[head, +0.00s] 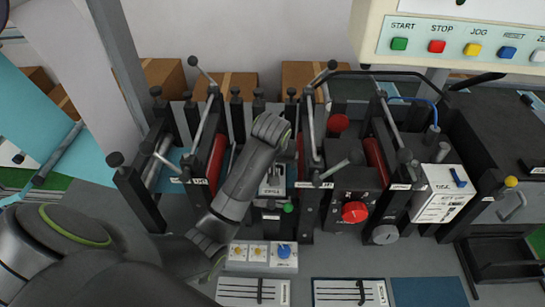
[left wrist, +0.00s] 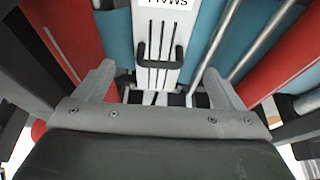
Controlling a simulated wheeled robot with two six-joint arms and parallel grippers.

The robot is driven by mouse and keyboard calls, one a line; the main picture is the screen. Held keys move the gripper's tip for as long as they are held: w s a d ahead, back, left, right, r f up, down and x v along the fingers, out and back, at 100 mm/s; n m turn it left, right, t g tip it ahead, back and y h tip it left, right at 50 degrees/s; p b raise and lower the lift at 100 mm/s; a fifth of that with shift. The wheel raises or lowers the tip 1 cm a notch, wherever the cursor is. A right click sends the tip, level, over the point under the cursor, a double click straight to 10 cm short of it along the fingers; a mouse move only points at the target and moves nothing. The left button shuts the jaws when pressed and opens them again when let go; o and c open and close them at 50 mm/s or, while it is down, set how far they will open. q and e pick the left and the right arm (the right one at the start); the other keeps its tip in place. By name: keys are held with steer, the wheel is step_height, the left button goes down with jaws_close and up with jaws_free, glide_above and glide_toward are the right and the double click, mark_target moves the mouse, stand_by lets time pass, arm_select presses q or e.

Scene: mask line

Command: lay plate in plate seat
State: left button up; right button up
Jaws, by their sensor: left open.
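A white plate (left wrist: 145,30) with dark slots, a black handle (left wrist: 160,62) and a label reading "SMALL" upside down lies between the red rollers in the left wrist view. In the head view a pale labelled plate (head: 272,188) shows in the middle of the machine, partly hidden by my left arm. My left gripper (left wrist: 158,76) is open, with one finger on each side of the handle and apart from it. Its fingertips are hidden in the head view. The seat's edges are mostly covered, so I cannot tell how flush the plate lies. My right gripper is out of view.
Two more slotted white plates, left (head: 240,291) and right (head: 335,294), lie at the front. An empty blue pad (head: 428,292) is beside them. Upright posts, levers and rollers crowd around my left arm. A knob box (head: 262,256) stands in front.

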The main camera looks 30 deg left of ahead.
arm_select(q)
steer(key=p+v, duration=0.2)
steer(key=v, duration=0.4)
stand_by(0.3)
